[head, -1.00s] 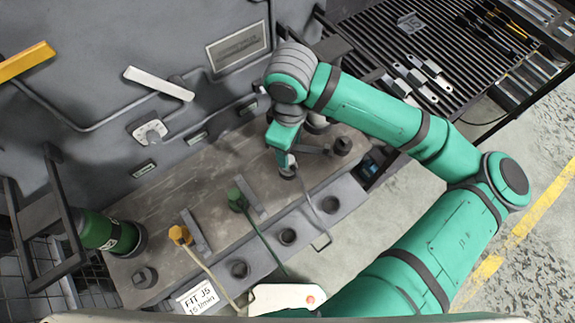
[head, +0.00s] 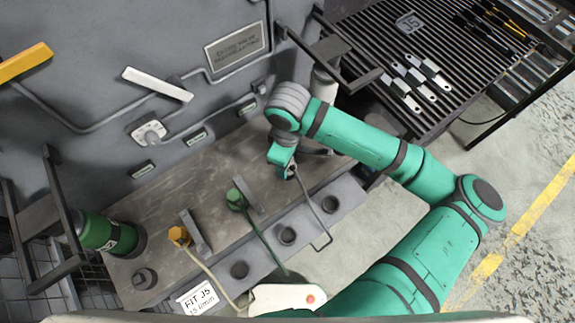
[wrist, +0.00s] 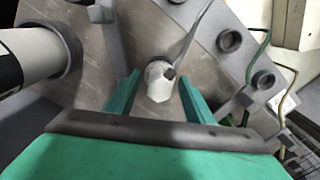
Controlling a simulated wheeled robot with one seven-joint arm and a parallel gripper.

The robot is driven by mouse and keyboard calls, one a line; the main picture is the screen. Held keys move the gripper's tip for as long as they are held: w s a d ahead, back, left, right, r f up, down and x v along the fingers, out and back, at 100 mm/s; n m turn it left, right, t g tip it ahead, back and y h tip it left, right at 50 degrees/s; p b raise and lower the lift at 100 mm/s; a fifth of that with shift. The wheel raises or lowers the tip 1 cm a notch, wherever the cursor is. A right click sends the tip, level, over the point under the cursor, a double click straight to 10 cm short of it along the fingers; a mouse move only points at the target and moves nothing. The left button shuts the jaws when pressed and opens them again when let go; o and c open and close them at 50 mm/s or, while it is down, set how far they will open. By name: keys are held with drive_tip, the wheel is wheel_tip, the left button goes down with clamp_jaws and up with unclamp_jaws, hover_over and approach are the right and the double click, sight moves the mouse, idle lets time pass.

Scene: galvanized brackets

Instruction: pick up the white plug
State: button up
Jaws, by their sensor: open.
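The white plug (wrist: 158,82) shows in the wrist view as a pale rounded body with a grey cord leading upward from it. My gripper (wrist: 158,88) is open, with one green finger on each side of the plug. Gaps show between the plug and both fingers. In the head view my gripper (head: 283,166) is over the right part of the metal block and hides the white plug. The plug's grey cord (head: 318,216) runs out from under the gripper to the block's front.
A white cylinder (wrist: 30,52) is close at left in the wrist view. Upright brackets (head: 197,234) stand between plugs.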

clamp_jaws()
drive_tip(key=shift+r, duration=0.15)
wheel_tip(320, 180, up, 10)
drive_tip(key=shift+f, duration=0.1)
drive_tip(key=shift+w+a, duration=0.1)
